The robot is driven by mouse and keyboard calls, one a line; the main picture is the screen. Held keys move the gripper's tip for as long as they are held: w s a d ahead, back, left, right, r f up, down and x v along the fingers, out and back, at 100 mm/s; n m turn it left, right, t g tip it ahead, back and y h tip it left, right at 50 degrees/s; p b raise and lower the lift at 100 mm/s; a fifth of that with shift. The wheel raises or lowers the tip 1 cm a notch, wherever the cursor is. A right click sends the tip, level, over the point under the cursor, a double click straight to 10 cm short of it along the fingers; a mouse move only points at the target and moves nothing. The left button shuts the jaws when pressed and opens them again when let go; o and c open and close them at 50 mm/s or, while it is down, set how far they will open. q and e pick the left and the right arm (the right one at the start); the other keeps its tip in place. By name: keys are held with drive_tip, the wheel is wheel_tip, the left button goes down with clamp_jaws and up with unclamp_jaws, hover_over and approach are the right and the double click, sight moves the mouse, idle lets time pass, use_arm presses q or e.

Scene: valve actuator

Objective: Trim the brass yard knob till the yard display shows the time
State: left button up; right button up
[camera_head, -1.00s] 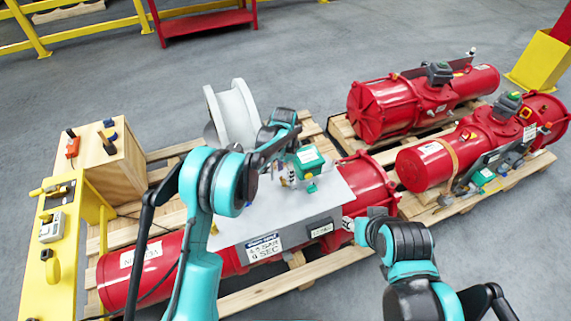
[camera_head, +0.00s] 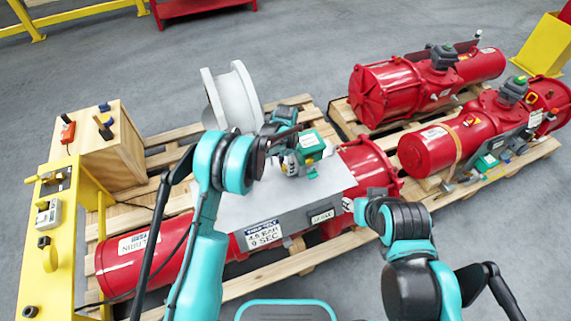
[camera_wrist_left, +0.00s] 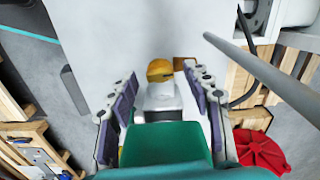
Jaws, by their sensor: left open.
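The brass knob (camera_wrist_left: 160,70) shows in the left wrist view, above a grey block, between the spread fingers of my left gripper (camera_wrist_left: 163,108). The fingers are open and do not visibly touch it. In the head view my left gripper (camera_head: 287,160) is over the grey plate, close beside a green-topped box (camera_head: 311,143), and hides the knob. A green block (camera_wrist_left: 165,145) fills the near part of the wrist view. On the plate's front, a small display (camera_head: 322,216) has unreadable digits beside a label (camera_head: 263,235) reading 4.5 BAR, 9 SEC. My right gripper (camera_head: 348,204) is small and unclear.
The plate sits over a red cylinder (camera_head: 128,262) on a wooden pallet (camera_head: 255,292). A white spool (camera_head: 232,98) stands behind. A yellow control stand (camera_head: 45,275) and wooden box (camera_head: 100,150) are at left. Two more red actuators (camera_head: 400,95) (camera_head: 430,150) lie at right.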

use_arm(q)
clamp_jaws()
drive_tip(key=n+b, duration=0.1)
drive_tip(key=n, duration=0.3)
drive_tip(key=shift+n, duration=0.4)
drive_tip(key=n+b, duration=0.1)
drive_tip(key=n, duration=0.4)
drive_tip(key=shift+n, duration=0.4)
idle(0.3)
unclamp_jaws()
